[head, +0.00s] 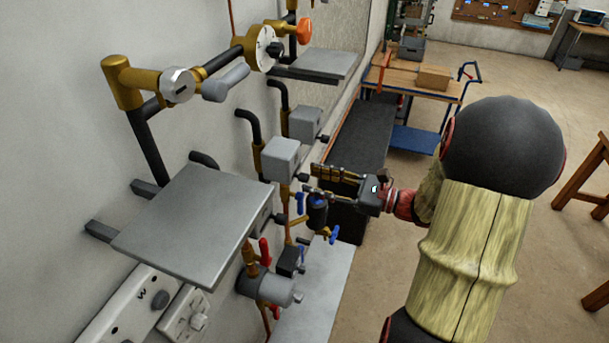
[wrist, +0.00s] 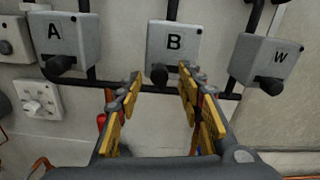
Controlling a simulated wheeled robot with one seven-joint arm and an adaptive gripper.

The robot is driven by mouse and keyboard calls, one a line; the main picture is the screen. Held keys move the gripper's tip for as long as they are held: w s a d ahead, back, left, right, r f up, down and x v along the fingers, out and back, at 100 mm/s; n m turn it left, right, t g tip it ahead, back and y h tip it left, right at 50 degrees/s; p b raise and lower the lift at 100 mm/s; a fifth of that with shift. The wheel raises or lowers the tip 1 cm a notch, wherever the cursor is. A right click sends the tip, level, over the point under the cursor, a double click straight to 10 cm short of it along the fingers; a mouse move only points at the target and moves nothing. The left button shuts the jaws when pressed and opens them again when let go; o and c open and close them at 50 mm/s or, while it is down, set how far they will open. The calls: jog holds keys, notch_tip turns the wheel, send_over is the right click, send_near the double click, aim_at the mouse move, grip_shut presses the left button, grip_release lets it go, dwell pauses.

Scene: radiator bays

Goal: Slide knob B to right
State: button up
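Box B (wrist: 172,42) is a grey box with a black letter B, fixed to the wall in the middle of the wrist view. Its short black knob (wrist: 158,75) sticks out at the lower left of the box's front. My gripper (wrist: 160,80) is open, with one yellow-padded finger on each side of the knob in the picture. I cannot tell whether the fingertips reach the knob's depth; no contact shows. In the head view my gripper (head: 317,180) is close to the wall fittings, and the letter on the nearby boxes is not readable.
Box A (wrist: 68,42) with a black knob is left of B, and box W (wrist: 266,60) is to the right. A grey shelf plate (head: 185,225) juts from the wall. Red and blue valve handles sit below the boxes.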

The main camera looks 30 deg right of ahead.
aim_at(306, 178)
jog(key=shift+x, duration=1.55)
jog(key=shift+s, duration=0.15)
jog(key=shift+c, duration=0.4)
grip_shut()
